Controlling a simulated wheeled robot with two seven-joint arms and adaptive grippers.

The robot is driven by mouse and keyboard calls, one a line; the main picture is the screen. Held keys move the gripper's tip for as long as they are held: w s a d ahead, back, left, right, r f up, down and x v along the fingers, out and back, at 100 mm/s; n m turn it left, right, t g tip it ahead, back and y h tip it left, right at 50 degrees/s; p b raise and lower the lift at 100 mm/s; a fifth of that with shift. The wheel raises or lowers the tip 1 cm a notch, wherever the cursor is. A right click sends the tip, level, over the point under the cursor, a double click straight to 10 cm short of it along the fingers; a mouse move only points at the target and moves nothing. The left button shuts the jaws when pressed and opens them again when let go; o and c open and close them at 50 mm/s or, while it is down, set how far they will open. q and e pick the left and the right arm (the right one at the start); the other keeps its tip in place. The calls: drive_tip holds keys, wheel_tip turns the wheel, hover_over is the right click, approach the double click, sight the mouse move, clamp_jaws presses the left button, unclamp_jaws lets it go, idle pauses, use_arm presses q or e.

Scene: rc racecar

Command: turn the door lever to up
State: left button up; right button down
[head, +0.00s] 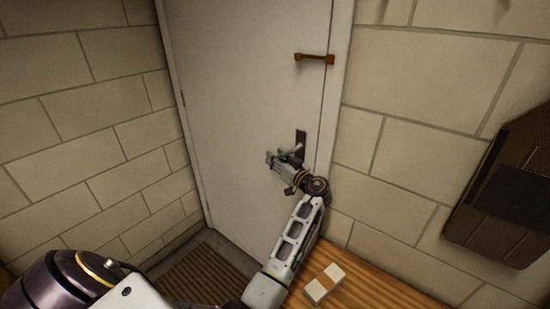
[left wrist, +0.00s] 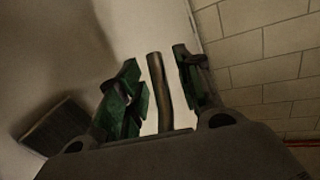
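A white door (head: 235,100) stands ahead, with a dark lock plate (head: 301,138) near its right edge. A grey metal lever (head: 291,153) reaches left from the plate, roughly level, partly hidden by my left gripper (head: 277,164). In the left wrist view the lever (left wrist: 158,88) stands between the two green-padded fingers of the left gripper (left wrist: 157,92). The fingers are apart, with a gap visible on both sides of the lever. I cannot tell whether the lever's lower part touches the gripper. My right gripper is not in view.
A wooden surface (head: 385,285) at bottom right bears a white and tan block (head: 325,284). A dark brown box (head: 508,190) is at the right wall. A slatted brown mat (head: 205,273) lies below the door.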

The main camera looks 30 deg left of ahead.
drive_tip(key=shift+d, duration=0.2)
use_arm(q)
clamp_jaws()
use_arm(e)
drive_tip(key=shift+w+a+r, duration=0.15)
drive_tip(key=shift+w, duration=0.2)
